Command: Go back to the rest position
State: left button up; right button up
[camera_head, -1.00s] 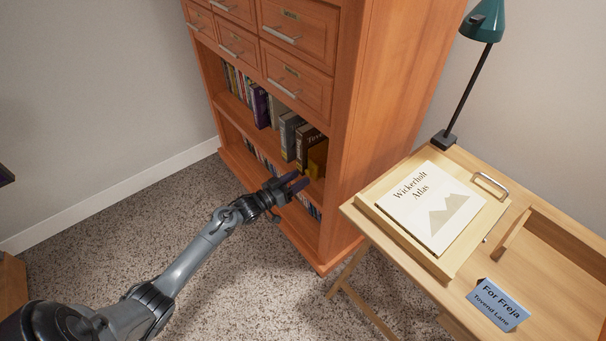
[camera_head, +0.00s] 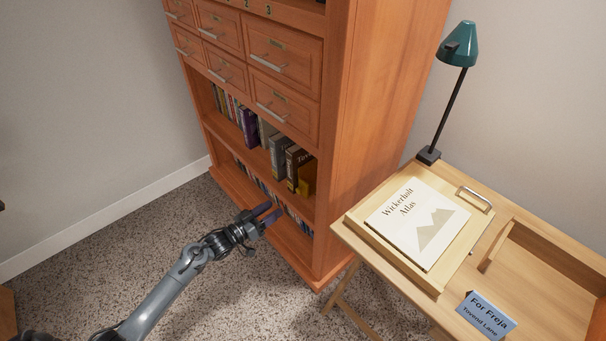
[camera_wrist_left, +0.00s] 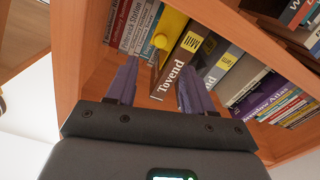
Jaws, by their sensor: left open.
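My left gripper (camera_head: 267,215) is open and empty, in front of the lower shelves of the orange-brown wooden bookcase (camera_head: 365,130). In the left wrist view its two purple-grey fingers (camera_wrist_left: 152,88) are spread apart with no object between them. Beyond them stand a brown book marked "Tovend" (camera_wrist_left: 178,62) and a yellow object (camera_wrist_left: 168,30). The same brown book (camera_head: 297,165) shows on the shelf in the head view. My right gripper is not in view.
To the right, a wooden desk (camera_head: 545,275) holds a tray (camera_head: 385,252) with the "Wickerholt Atlas" (camera_head: 418,222), a green lamp (camera_head: 459,45) and a blue "For Freja" sign (camera_head: 487,315). Carpeted floor (camera_head: 120,265) is clear at left.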

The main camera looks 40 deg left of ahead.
pick_arm(q)
jog(key=s+d+r+g+p, duration=0.1)
jog(key=s+d+g+p, duration=0.3)
jog(key=d, duration=0.7)
jog(key=s+d+r+g+p, duration=0.1)
jog(key=s+d+p, duration=0.1)
jog(key=s+d, duration=0.7)
jog(key=s+d+r+m+g+y+p, duration=0.1)
jog(key=s+d+r+m+g, duration=0.15)
jog(key=s+g, duration=0.3)
jog(key=s+d+r+m+g+y+p, duration=0.1)
jog(key=s+d+r+g, duration=0.1)
jog(key=s+r+g, duration=0.35)
notch_tip(320, 180, up, 36)
jog(key=s+t+p, duration=0.1)
jog(key=p, duration=3.5)
jog(key=shift+a+t+p, duration=0.15)
jog(key=shift+t+p, duration=0.25)
